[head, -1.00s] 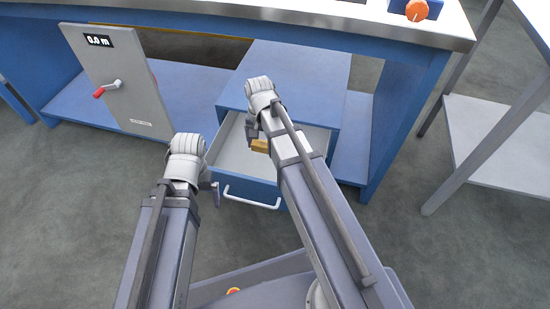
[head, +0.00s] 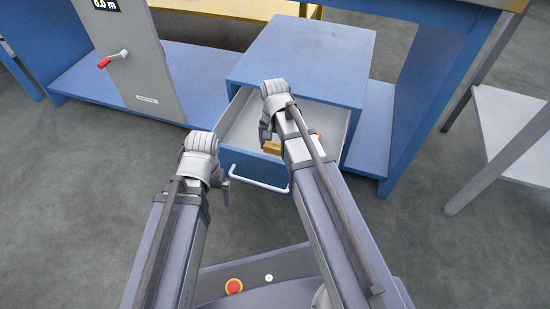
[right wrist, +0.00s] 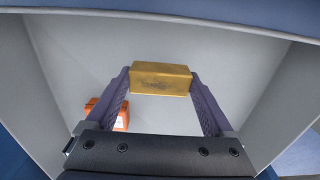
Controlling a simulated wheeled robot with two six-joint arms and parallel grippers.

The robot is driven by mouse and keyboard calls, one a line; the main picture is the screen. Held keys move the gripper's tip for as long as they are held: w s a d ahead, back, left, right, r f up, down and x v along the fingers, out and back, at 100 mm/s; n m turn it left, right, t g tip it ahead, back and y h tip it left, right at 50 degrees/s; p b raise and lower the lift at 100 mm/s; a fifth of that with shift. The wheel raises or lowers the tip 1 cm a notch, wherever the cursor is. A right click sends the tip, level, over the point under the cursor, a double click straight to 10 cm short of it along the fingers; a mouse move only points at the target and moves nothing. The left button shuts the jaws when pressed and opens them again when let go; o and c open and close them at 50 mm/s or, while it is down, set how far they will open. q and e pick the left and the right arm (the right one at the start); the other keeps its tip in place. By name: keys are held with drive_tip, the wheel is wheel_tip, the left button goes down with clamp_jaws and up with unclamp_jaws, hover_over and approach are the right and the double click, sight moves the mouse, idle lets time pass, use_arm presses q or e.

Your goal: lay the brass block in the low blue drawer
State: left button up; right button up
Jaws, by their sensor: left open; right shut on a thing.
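The low blue drawer (head: 240,164) is pulled open, with a blue front, a white bar handle and pale inner walls. My right gripper (head: 266,138) is over the open drawer and shut on the brass block (head: 272,147). In the right wrist view the brass block (right wrist: 161,78) sits level between the two fingertips, with the drawer's pale walls around it. I cannot tell whether the block touches the drawer floor. My left gripper (head: 224,188) is open and empty, just left of the drawer front. My right arm hides part of the drawer.
An orange thing (right wrist: 107,114) lies in the drawer, left of the block in the right wrist view. The blue cabinet (head: 305,60) stands behind the drawer. A grey panel with a red-handled crank (head: 113,58) stands left, a white shelf (head: 505,130) right.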

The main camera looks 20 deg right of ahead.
sight(275, 153)
drive_tip(key=shift+f+b, duration=1.9)
drive_tip(key=shift+f, duration=0.2)
drive_tip(key=shift+r, duration=0.15)
drive_tip(key=o, duration=1.5)
wheel_tip(275, 153, up, 12)
drive_tip(key=p, duration=1.2)
